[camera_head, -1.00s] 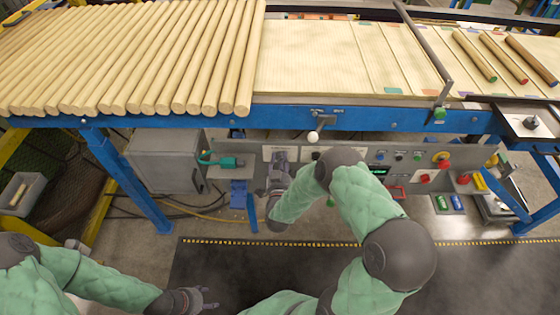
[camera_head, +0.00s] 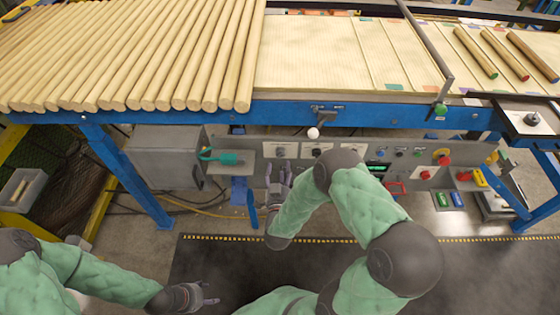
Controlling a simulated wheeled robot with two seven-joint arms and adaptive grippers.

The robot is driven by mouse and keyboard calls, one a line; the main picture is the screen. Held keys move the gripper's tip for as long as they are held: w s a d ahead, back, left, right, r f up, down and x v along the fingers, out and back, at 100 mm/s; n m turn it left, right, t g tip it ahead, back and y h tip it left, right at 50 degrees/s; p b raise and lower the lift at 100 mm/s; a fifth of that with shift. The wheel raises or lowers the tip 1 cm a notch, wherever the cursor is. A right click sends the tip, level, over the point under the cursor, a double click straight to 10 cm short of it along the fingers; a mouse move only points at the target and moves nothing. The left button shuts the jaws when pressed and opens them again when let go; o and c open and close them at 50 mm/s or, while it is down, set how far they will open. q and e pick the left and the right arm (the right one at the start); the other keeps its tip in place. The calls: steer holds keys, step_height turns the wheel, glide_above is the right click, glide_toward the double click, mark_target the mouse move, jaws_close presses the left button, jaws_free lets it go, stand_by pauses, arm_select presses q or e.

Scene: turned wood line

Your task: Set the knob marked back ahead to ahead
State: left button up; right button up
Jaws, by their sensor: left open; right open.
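The grey control panel (camera_head: 240,171) under the table's blue beam carries rotary knobs on white plates. One dark knob (camera_head: 280,151) is at the panel's left part, and another (camera_head: 317,152) is to its right. The lettering is too small to read, so I cannot tell which is marked back ahead or where it points. My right gripper (camera_head: 279,174) is open and empty, just below and in front of the left knob, apart from it. My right arm hides part of the panel. My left gripper (camera_head: 210,294) is open and empty, low over the floor.
A white ball lever (camera_head: 313,133) hangs from the blue beam (camera_head: 370,116) above the panel. A teal connector (camera_head: 226,158) sits at the panel's left end. Wooden rods (camera_head: 130,60) lie on the table.

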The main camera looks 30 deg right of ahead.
steer(key=shift+v, duration=2.8)
steer(key=w+a+f+n+g+y+p, duration=0.1)
steer(key=a+f+n+g+y, duration=0.3)
steer(key=a+f+g+y, duration=0.55)
steer(key=s+a+f+n+g+y, duration=0.1)
steer(key=s+a+f+g+y, duration=0.1)
steer(key=s, duration=0.5)
steer(key=s+a+f+n+g+y, duration=0.1)
steer(key=s+a+f+n+g, duration=0.1)
steer(key=s+a+f, duration=0.3)
steer(key=s+g+p, duration=0.1)
steer(key=s, duration=0.2)
steer(key=shift+s+f+y, duration=0.3)
steer(key=shift+y, duration=0.05)
steer(key=shift+a+g, duration=0.1)
steer(key=shift+g, duration=0.15)
